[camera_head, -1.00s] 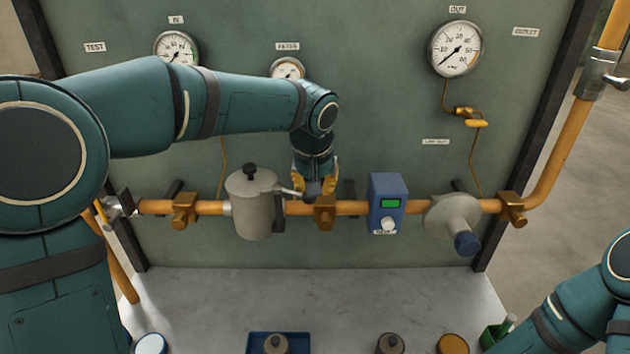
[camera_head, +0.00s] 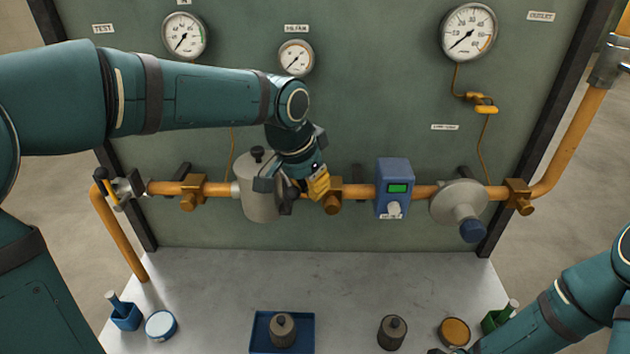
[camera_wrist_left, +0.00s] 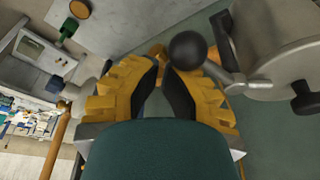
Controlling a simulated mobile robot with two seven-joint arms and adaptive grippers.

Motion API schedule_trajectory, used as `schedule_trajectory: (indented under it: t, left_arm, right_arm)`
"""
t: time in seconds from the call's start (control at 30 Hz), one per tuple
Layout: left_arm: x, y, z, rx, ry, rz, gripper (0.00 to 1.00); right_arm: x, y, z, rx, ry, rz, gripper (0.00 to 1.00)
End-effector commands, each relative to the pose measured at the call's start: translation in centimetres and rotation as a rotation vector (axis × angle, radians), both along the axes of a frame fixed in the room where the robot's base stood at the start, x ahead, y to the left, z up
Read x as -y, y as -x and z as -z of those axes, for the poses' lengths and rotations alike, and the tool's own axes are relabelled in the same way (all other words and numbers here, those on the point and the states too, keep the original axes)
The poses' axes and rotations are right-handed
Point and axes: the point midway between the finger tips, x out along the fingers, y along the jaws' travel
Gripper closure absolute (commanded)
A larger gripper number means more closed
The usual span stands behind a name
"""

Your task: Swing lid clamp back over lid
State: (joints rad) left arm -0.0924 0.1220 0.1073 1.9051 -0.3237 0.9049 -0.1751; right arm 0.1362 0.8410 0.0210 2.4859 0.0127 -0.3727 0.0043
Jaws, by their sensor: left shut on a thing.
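The grey filter pot (camera_head: 260,200) sits on the orange pipe, with a black knob (camera_head: 257,154) on its lid. My left gripper (camera_head: 303,190) is at the pot's right side, in front of the pipe. In the left wrist view, the clamp's black ball (camera_wrist_left: 188,50) is at the fingertips of my left gripper (camera_wrist_left: 168,66), and a metal arm runs from it to the pot's lid (camera_wrist_left: 275,35). The gripper is shut on this clamp handle. In the head view, my wrist and fingers hide most of the clamp. My right gripper is not clearly visible.
A blue box with a green display (camera_head: 394,188) and a grey round regulator (camera_head: 458,203) sit on the pipe to the right. Gauges (camera_head: 295,58) hang above. The bench (camera_head: 210,285) below holds a blue tray (camera_head: 256,335) and is clear at the back.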

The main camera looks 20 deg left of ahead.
Motion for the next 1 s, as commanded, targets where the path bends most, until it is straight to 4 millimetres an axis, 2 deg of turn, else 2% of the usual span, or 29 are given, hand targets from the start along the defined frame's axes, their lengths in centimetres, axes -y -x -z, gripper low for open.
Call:
schedule_trajectory:
  t: [0.73,1.0]
  left_arm:
    - [-0.39,0.55,0.09,-0.005,-0.002,-0.003,1.00]
    - [-0.02,-0.24,0.49,-0.005,-0.002,-0.002,1.00]
  right_arm:
    - [0.00,0.00,0.09,0.000,0.000,0.000,1.00]
    - [-0.01,0.00,0.07,0.000,0.000,0.000,1.00]
